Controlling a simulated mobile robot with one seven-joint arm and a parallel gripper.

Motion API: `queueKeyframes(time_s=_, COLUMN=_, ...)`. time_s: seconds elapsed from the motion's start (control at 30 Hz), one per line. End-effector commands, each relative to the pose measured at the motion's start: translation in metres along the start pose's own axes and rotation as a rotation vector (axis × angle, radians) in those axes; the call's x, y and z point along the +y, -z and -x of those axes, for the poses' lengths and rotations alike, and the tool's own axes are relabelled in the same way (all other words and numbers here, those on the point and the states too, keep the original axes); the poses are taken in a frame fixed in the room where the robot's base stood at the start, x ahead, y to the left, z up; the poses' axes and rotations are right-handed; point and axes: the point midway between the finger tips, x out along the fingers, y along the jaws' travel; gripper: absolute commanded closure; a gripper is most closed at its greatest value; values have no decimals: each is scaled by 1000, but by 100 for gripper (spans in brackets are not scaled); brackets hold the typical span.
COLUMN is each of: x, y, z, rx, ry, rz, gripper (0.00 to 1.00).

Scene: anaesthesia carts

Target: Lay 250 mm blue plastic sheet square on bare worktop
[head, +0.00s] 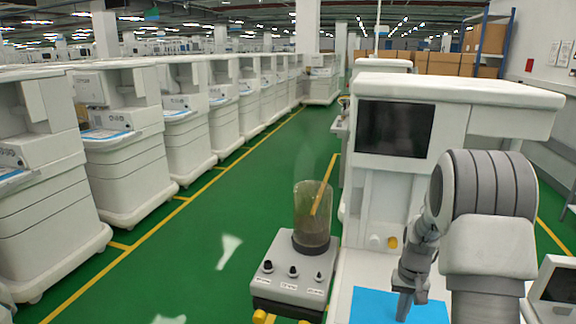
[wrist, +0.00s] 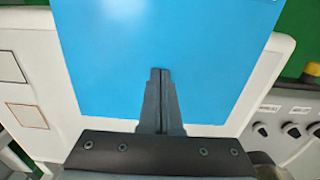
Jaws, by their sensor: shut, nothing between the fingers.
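The blue plastic sheet (head: 372,307) lies flat on the white worktop (head: 341,290) of the near cart in the head view. In the wrist view the sheet (wrist: 205,50) fills the upper middle, with the worktop (wrist: 60,88) showing on both sides and below it. My gripper (head: 403,309) points down over the sheet in the head view. In the wrist view its fingers (wrist: 160,75) are together over the sheet's near part, with nothing between them. I cannot tell whether the fingertips touch the sheet.
A control box with dark knobs (head: 290,280) and a clear cylinder (head: 313,215) stands left of the worktop. The cart's dark screen (head: 395,129) rises behind it. Rows of white carts (head: 120,150) line the left. Green floor (head: 215,225) lies open between.

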Motion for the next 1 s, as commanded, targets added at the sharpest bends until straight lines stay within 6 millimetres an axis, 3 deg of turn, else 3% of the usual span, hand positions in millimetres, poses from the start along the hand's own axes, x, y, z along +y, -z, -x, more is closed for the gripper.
queueKeyframes(time_s=1.0, x=0, y=61, z=-2, rx=-2, ry=0, rz=0, gripper=100)
